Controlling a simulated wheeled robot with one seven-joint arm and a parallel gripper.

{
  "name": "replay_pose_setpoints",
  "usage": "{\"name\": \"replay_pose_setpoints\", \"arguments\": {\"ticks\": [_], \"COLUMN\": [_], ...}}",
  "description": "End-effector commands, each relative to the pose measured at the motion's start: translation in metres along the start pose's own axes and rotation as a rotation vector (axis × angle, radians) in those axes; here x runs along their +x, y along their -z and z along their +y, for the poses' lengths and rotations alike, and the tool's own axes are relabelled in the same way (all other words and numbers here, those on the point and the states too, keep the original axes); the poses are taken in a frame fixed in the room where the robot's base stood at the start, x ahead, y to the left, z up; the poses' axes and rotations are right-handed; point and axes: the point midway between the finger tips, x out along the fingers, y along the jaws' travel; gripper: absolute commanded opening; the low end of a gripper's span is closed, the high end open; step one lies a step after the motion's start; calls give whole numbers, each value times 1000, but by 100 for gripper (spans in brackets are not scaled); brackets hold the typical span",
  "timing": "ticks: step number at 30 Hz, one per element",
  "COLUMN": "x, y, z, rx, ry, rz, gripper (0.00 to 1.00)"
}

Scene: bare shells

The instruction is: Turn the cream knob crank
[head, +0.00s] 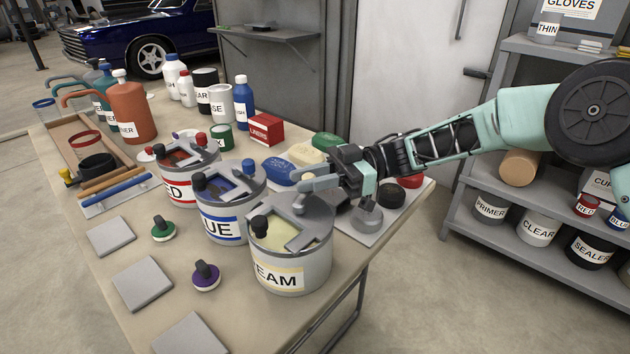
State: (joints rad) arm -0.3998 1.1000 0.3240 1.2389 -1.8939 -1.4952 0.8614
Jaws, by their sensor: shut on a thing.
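The cream paint can (283,280) stands at the front of the table and its label reads "EAM" from this side. Its grey lid has an open cut-out with cream paint inside, a black knob (259,224) and a crank on top. The crank's cream knob (308,181) shows at my gripper's fingers. My gripper (307,193) reaches in from the right, low over the can's far side, and is shut on the cream knob. The fingers partly hide the knob and the crank arm.
The blue can (223,228) stands close at the left, with the red can (177,194) behind it. A grey sander-like tool (367,215) lies right of the cream can. Grey pads and round tools (206,276) lie at the front left. A shelf unit (490,232) stands at the right.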

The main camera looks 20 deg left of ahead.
Motion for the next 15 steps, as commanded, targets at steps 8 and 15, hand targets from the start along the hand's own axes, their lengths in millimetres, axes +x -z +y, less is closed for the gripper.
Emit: {"name": "replay_pose_setpoints", "arguments": {"ticks": [8, 15], "x": [8, 12], "y": [-2, -1], "z": [5, 6], "rx": [-4, -3], "ry": [186, 283], "rz": [1, 3], "gripper": [0, 0]}}
